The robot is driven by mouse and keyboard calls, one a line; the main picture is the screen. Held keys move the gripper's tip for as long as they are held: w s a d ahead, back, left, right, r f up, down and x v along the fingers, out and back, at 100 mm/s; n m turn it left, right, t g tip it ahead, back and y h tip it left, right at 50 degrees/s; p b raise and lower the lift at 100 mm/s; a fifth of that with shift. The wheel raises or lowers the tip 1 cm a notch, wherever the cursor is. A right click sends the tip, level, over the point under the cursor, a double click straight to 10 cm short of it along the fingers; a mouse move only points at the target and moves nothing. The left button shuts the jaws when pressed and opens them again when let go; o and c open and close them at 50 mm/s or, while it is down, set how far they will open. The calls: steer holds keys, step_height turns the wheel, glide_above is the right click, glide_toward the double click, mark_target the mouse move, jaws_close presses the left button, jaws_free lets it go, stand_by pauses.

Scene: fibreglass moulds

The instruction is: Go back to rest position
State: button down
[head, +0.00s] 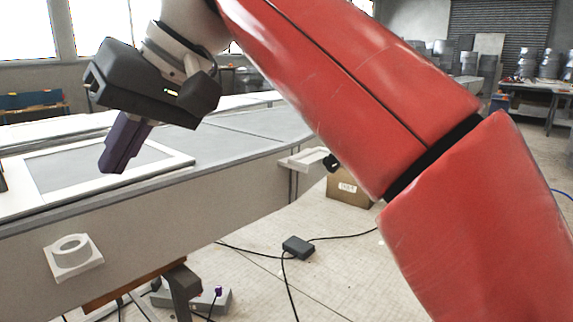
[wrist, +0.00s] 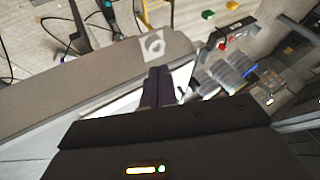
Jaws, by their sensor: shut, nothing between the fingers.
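My gripper (head: 113,168) is at the left of the head view, at the end of my red arm. Its purple fingers are shut together with nothing between them, and they point down. In the picture they overlap the grey panel with a white border (head: 60,168) on the long mould table. The fingers also show in the wrist view (wrist: 157,88), in front of a pale surface. I cannot tell the exact height of the fingertips above the panel.
The long grey table (head: 225,160) runs across the left. A white block with a ring (head: 73,257) is on its side; it shows in the wrist view too (wrist: 153,45). A cardboard box (head: 348,190), a black box (head: 298,247) and cables lie on the floor. Open floor lies between.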

steer(key=w+d+f+m+t+h, duration=0.4)
steer(key=d+f+m+t, duration=0.15)
steer(key=d+f, duration=0.85)
steer(key=s+d+f+m+h, duration=0.1)
steer(key=s+d+f+m, duration=0.1)
steer(key=d+f, duration=0.7)
steer(key=s+d+f+m+h, duration=0.2)
steer(key=s+d+f, duration=0.3)
steer(key=d+f, duration=0.5)
steer(key=shift+f+m+t, duration=0.15)
steer(key=shift+m+t, duration=0.2)
steer(key=shift+m, duration=0.2)
